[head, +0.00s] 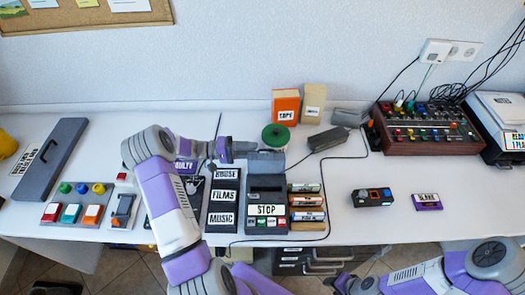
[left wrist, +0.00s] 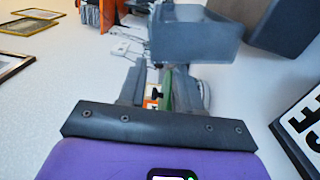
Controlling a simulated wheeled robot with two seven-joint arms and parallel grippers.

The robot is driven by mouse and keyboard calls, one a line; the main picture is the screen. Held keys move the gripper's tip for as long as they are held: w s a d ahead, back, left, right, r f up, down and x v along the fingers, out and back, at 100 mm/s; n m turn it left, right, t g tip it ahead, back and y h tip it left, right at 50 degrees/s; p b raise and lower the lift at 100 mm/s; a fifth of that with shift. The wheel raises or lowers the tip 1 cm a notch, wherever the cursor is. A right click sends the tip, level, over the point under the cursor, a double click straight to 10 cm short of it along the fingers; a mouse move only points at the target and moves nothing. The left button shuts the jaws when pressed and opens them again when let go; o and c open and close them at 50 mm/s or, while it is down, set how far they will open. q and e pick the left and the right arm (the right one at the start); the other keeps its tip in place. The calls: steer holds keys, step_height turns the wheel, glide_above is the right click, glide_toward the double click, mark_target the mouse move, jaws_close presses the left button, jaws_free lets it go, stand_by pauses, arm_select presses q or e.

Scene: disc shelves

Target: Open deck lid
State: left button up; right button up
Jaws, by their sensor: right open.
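The deck (head: 267,184) is a dark grey box with a STOP label and a row of small buttons, near the table's front. Its grey lid (head: 266,163) stands raised at the deck's back edge. My left gripper (head: 248,149) reaches in from the left, just behind the top of the lid; whether it touches is unclear. In the left wrist view a grey block that looks like the lid (left wrist: 195,38) lies just past the fingertips, which are apart with nothing held between them. My right gripper (head: 335,284) is low at the bottom edge, open and away from the deck.
A green disc (head: 276,136) and orange and tan boxes (head: 286,106) stand behind the deck. A rack labelled FILMS and MUSIC (head: 222,207) is left of it, stacked cassettes (head: 306,201) right. A cable runs nearby. The table is clear further right, around two small devices.

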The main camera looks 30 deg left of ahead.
mark_target(266, 162)
arm_select(q)
steer(key=shift+x, duration=2.2)
jaws_close()
steer(key=shift+f, duration=0.1)
